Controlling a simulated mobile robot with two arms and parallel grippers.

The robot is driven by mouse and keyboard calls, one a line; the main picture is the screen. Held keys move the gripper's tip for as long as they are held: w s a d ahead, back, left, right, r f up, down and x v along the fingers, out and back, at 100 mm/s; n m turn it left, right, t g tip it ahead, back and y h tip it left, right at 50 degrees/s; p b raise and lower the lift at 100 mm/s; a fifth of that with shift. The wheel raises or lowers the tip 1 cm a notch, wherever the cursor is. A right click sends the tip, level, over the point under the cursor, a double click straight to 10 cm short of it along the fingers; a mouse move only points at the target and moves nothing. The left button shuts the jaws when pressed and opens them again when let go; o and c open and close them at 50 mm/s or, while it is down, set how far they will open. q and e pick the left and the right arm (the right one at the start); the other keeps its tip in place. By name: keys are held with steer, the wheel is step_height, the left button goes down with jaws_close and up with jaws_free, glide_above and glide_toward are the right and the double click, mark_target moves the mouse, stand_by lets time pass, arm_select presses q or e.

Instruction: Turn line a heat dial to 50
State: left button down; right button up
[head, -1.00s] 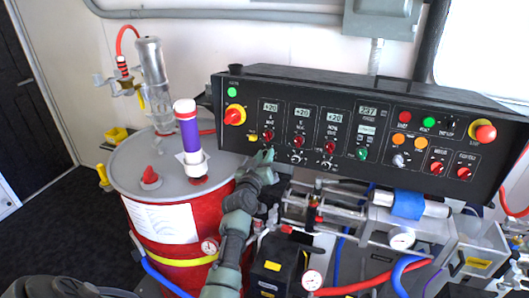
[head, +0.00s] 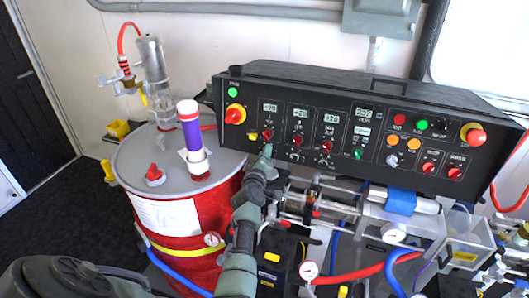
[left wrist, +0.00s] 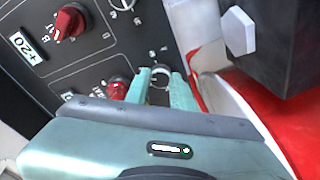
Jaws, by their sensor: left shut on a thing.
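My left gripper (head: 266,151) reaches up to the black control panel (head: 440,110), just below the leftmost red knob (head: 267,134) in the "A" column. In the left wrist view its pale green fingers (left wrist: 160,76) are shut around a small round dial on the panel face, taken as the line A heat dial. The fingers hide most of this dial, so its pointer cannot be read. The small display (head: 270,107) above column A seems to read about 35. The neighbouring display (head: 300,113) reads about +20. My right gripper is not in view.
A red drum (head: 180,220) with a grey lid stands left of the panel, carrying a purple-banded cylinder (head: 191,138). Metal pipework and a gauge (head: 309,270) lie below the panel.

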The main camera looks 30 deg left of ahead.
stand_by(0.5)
arm_select(q)
steer(key=c, duration=1.2)
jaws_free()
